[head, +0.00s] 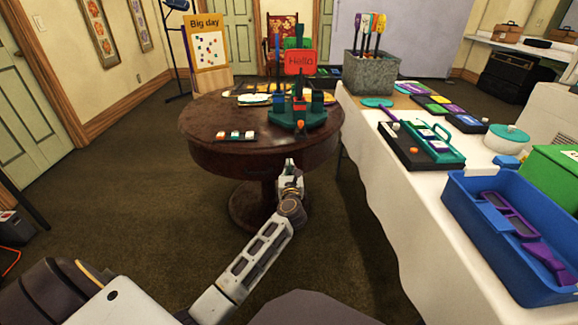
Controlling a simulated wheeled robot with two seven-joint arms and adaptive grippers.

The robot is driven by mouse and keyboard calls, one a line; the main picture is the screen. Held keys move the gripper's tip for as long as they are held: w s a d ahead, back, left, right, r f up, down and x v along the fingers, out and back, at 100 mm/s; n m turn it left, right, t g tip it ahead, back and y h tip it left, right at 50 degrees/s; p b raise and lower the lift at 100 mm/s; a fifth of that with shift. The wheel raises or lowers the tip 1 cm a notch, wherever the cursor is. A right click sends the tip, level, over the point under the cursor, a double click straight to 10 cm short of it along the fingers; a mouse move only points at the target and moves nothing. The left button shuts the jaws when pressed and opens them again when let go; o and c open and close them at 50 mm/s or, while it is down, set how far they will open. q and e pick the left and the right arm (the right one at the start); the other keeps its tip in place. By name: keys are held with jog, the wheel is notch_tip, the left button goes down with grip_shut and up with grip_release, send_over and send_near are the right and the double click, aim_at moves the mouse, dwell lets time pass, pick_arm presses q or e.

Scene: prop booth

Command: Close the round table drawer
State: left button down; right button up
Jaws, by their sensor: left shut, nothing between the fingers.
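The round dark wood table (205,121) stands ahead, left of centre, on a central pedestal. Its curved apron (225,160) faces me below the top. I cannot clearly make out the drawer's outline or any gap around it. My left gripper (290,166) is shut and empty, low at the front right of the apron. Its fingertips overlap the apron in the picture, and I cannot tell whether they touch it. My right gripper is out of view.
On the round table are a green stand with a red "Hello" sign (300,62), small blocks (235,134) and plates. A long white-clothed table (385,190) stands close on the right, with a blue crate (470,225).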

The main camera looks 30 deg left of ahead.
pick_arm(q)
jog(key=p+v, duration=0.2)
jog(key=v, duration=0.6)
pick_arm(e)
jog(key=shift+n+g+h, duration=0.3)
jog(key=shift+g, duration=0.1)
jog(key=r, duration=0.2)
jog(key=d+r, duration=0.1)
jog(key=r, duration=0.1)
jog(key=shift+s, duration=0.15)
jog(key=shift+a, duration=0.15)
